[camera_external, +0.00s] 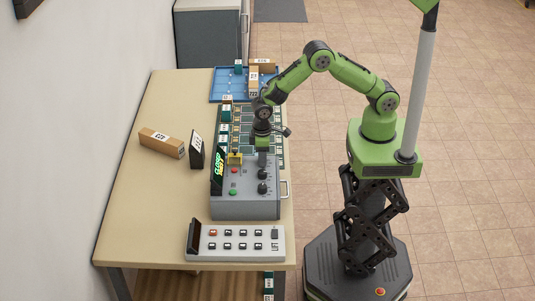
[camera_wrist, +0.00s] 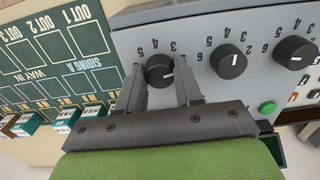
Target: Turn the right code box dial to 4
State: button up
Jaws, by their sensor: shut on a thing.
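The grey code box (camera_external: 240,205) stands on the desk with a row of black dials. My gripper (camera_external: 262,150) reaches down onto the dial at the far end of the row. In the wrist view, my gripper (camera_wrist: 160,80) is shut on a black dial (camera_wrist: 158,66), one finger on either side. Its digits appear upside down, and read that way up it is the right-hand dial. Its white mark points to the picture's right, below the 3; digits there are hidden by the finger. The middle dial (camera_wrist: 228,62) and another dial (camera_wrist: 295,52) are free.
A green-lit screen (camera_external: 217,169) stands at the box's left edge, and a button panel (camera_external: 236,241) lies in front. Behind are a dark green labelled board (camera_wrist: 50,65) and a blue tray (camera_external: 222,85). A cardboard box (camera_external: 162,143) lies at left. The front left desk is clear.

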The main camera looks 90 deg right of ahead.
jog(key=n+b, duration=0.1)
jog(key=n, duration=0.2)
jog(key=shift+n, duration=0.4)
jog(key=n+b, duration=0.1)
jog(key=n, duration=0.3)
jog(key=shift+b, duration=0.3)
jog(key=n+b, duration=0.1)
jog(key=n, duration=0.3)
jog(key=shift+n+b, duration=0.3)
jog(key=shift+n, duration=1.6)
jog(key=o, duration=1)
jog(key=shift+o, duration=0.2)
